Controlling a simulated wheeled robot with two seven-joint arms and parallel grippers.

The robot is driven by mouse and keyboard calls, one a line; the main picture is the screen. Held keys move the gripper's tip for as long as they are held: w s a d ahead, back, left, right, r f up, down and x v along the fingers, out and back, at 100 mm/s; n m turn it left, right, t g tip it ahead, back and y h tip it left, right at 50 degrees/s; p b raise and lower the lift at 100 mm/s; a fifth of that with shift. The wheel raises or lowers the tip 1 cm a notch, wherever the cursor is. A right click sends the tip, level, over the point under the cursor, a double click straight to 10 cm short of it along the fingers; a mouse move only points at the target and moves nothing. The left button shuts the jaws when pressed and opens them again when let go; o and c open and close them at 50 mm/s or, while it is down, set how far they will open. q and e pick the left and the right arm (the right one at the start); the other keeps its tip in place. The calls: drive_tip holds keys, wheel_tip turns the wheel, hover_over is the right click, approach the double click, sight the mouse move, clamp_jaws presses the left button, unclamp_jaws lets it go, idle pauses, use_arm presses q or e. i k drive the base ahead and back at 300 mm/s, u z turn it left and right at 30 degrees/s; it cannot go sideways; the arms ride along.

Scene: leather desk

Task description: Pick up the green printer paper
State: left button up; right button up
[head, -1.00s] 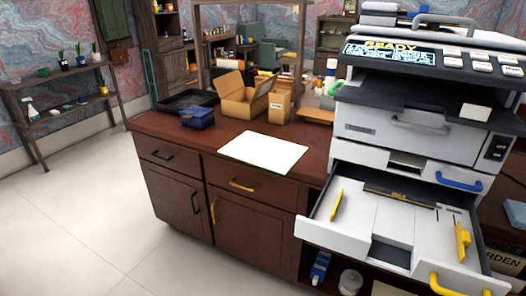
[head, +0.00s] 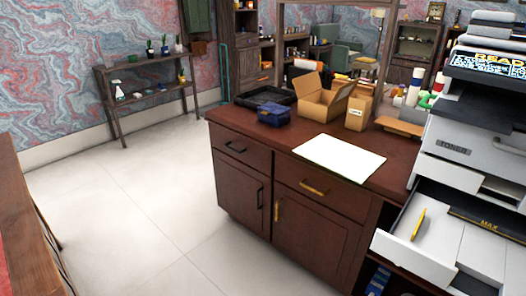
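A flat pale sheet or thin stack of paper (head: 339,158) lies on the top of the dark red-brown desk (head: 270,137), near its front edge. It looks white with a faint green-yellow tint. It lies between the cardboard boxes and the printer. The printer (head: 468,165) stands at the right edge of the head view, partly cut off. Its lower paper tray (head: 440,240) is pulled out, with a yellow guide in it. Neither of my grippers shows in the head view.
The floor (head: 140,190) left of the desk is clear. A wooden surface (head: 25,215) edges the left side.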

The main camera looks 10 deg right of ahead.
sight(354, 163)
drive_tip(key=u, duration=0.25)
drive_tip(key=i, duration=2)
drive_tip(key=u, duration=0.65)
drive_tip(key=i, duration=1.75)
drive_tip(key=z, duration=3.35)
